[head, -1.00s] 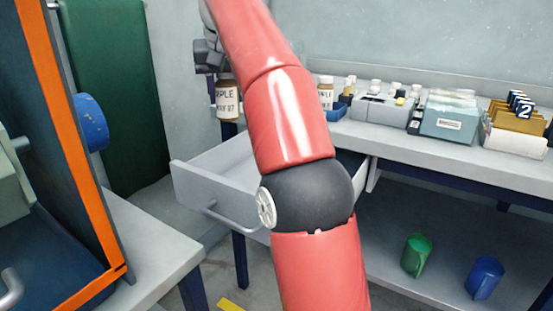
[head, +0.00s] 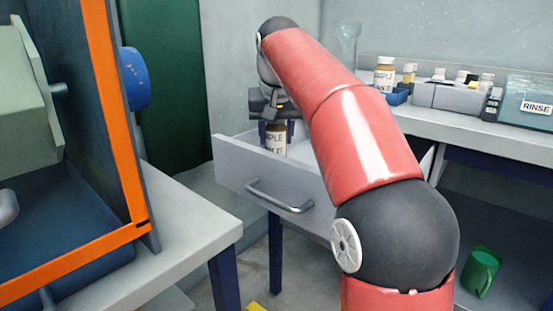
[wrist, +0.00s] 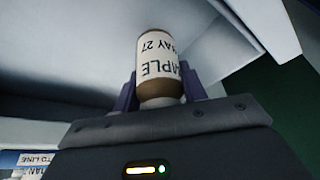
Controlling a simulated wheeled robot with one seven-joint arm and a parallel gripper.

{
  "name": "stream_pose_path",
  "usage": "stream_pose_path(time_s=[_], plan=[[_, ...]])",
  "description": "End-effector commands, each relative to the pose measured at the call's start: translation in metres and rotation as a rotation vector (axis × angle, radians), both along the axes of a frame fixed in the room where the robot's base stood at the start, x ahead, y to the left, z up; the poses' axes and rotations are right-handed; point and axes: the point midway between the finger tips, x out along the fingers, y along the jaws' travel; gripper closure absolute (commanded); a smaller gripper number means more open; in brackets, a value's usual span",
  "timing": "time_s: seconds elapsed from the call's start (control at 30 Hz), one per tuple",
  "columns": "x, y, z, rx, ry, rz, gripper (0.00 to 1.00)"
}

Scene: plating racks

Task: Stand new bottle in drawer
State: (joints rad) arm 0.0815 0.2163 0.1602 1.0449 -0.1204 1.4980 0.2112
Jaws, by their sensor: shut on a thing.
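A brown bottle with a white label reading "...MPLE" (head: 275,140) is held upright by my gripper (head: 275,122), which is shut on its neck. In the head view the bottle is over the open grey drawer (head: 250,178), behind its front panel, and its lower part is hidden by that panel. In the wrist view the bottle (wrist: 158,60) sits between the two purple fingers, with the drawer's pale inside beyond it. I cannot tell whether its base touches the drawer floor.
Another brown bottle (head: 385,74) stands on the bench at right, near a grey block of small bottles (head: 450,96) and a RINSE box (head: 527,102). A green mug (head: 481,270) is on the lower shelf. An orange-edged panel (head: 110,120) stands at left.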

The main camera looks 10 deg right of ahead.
Motion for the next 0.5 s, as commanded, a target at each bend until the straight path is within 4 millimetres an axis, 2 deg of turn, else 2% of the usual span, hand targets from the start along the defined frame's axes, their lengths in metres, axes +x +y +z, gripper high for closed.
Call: stream_pose_path(time_s=[0.23, 0.5], plan=[[-0.001, 0.0, -0.035, 0.001, 0.001, -0.001, 0.81], [0.0, 0.0, -0.037, 0.0, 0.0, -0.001, 0.81]])
